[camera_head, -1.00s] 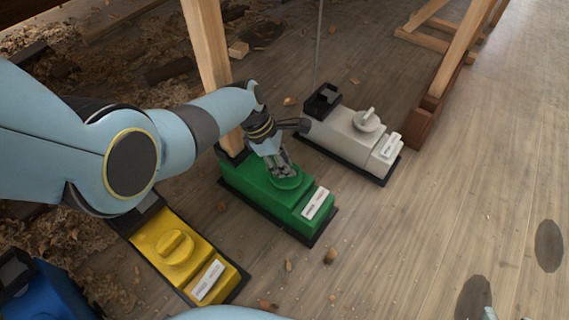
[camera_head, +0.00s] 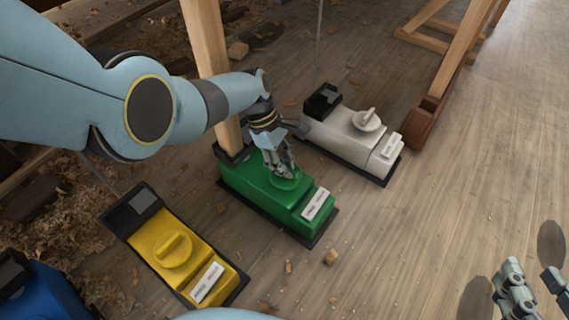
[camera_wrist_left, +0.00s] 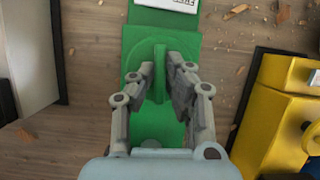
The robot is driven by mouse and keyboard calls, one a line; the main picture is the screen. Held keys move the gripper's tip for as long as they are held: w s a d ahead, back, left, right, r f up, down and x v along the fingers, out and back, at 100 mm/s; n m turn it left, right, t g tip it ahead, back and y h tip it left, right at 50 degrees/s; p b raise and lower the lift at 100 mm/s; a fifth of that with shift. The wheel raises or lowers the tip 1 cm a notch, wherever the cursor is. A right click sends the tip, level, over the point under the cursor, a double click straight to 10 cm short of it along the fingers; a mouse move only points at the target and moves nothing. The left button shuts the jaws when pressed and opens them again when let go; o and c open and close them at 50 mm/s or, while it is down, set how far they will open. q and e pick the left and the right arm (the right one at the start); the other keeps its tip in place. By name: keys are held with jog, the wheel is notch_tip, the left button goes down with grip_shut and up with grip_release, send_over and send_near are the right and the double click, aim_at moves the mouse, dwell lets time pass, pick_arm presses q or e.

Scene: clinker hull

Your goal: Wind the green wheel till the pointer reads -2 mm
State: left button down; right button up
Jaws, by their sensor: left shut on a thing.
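The green wheel (camera_wrist_left: 148,52) is a round knob with a raised grip bar on top of the green box (camera_head: 240,190). My left gripper (camera_head: 283,174) comes down onto it from above, its fingers shut on the grip bar; the fingers (camera_wrist_left: 160,85) also show astride the bar in the left wrist view. A white label plate (camera_head: 316,204) sits on the green box's near right end. Its scale and pointer are too small to read, and the wrist view cuts the plate off. My right gripper (camera_head: 532,290) is at the lower right, apart from everything, its fingers spread and empty.
A white box (camera_head: 340,133) with its own knob stands just behind the green one. A yellow box (camera_head: 170,240) stands in front left, and a blue box (camera_head: 45,295) is at the lower left corner. The floor at right is clear.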

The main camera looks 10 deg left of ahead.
pick_arm(q)
jog(key=c, duration=1.4)
grip_release()
jog(key=shift+o, duration=0.2)
notch_tip(320, 180, up, 10)
